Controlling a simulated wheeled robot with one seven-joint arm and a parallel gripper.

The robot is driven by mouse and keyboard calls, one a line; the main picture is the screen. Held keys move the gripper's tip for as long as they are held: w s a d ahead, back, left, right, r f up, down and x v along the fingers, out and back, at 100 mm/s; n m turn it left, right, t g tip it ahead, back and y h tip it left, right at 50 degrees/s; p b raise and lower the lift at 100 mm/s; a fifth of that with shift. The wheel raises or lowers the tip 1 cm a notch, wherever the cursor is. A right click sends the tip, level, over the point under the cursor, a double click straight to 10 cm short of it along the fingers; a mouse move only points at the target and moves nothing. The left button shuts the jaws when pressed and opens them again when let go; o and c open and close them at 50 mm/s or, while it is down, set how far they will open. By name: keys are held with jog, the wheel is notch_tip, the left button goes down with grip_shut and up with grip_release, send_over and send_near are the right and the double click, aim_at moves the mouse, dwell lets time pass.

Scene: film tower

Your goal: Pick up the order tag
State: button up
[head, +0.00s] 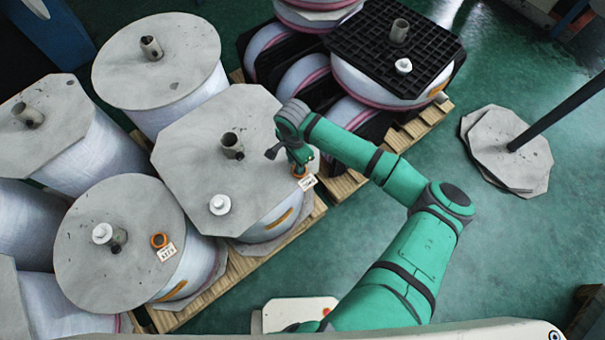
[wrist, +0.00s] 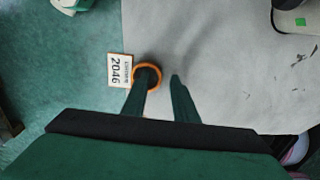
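A tag with an orange ring (wrist: 159,74) and a white label (wrist: 119,71) reading 2046 lies at the edge of a pale grey octagonal spool cover (head: 200,150); its label sticks out past the edge. My gripper (wrist: 161,80) is open, fingers apart. In the wrist view the left finger overlaps the ring's hole; I cannot tell whether it is inside or above it. The right finger is outside the ring, over the cover. In the head view my gripper (head: 300,168) partly hides this ring. A second tag, an orange ring (head: 159,240) with a white label (head: 166,252), lies on the lower-left round cover.
Film spools crowd the left, with upright core stubs (head: 231,146) and white knobs (head: 220,204) on the covers. A black grid pallet (head: 378,42) tops the spools behind. Loose grey plates (head: 508,150) lie around a dark pole at right. Green floor (head: 500,260) is clear at lower right.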

jog(key=shift+f, duration=0.2)
grip_shut()
jog(key=shift+r, duration=0.15)
